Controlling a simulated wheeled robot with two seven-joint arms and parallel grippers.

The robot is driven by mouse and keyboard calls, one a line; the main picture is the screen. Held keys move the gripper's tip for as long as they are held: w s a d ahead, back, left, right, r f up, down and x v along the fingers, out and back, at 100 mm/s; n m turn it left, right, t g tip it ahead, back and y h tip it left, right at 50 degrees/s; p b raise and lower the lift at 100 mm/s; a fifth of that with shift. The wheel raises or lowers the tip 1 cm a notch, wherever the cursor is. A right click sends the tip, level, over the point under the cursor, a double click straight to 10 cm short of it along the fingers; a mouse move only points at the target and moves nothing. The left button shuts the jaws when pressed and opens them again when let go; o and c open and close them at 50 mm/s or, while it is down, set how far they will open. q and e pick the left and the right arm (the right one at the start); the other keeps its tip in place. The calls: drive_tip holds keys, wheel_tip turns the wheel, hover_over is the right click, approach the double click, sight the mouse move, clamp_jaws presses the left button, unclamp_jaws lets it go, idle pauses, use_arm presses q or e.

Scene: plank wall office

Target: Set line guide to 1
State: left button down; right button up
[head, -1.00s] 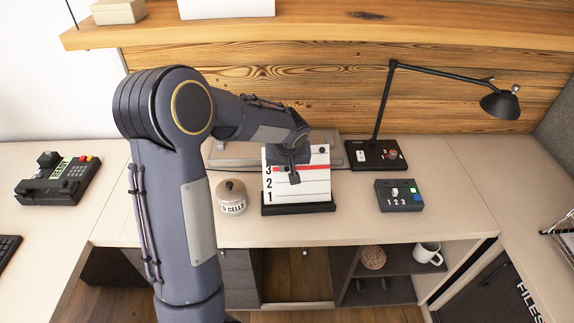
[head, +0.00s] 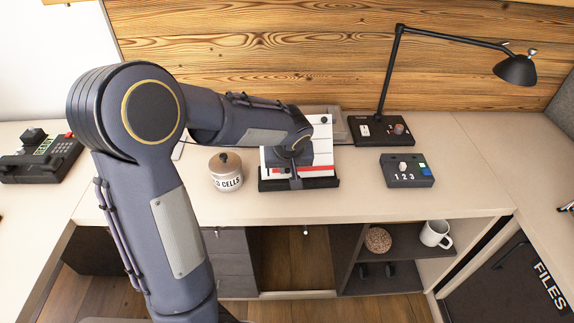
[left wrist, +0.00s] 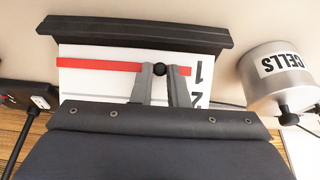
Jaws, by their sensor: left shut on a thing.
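The line guide is a red bar (head: 318,169) across a white board (head: 323,145) on a black base (head: 320,184). The left wrist view shows the red bar (left wrist: 95,64) upside down, with its end beside the printed 1 (left wrist: 199,73) and near the base (left wrist: 135,35). My left gripper (head: 294,172) is in front of the board. In the left wrist view its fingers (left wrist: 160,75) are shut around the black knob (left wrist: 160,70) on the red bar. The gripper hides the middle of the board in the head view. My right gripper is not in view.
A cells jar (head: 226,175) stands left of the board. A small switch box marked 1 2 3 (head: 406,172) and a black desk lamp (head: 384,125) stand to the right. A telephone (head: 42,158) is at the far left. The desk's front strip is clear.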

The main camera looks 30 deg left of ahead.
use_arm(q)
drive_tip(key=shift+s+d+f, duration=0.1)
drive_tip(key=shift+s+f, duration=0.1)
drive_tip(key=c, duration=1.4)
unclamp_jaws()
drive_tip(key=shift+c, duration=0.2)
drive_tip(key=shift+w, duration=0.1)
drive_tip(key=shift+r, duration=0.15)
drive_tip(key=shift+r, duration=0.3)
drive_tip(key=p+v, duration=0.1)
drive_tip(key=v, duration=0.6)
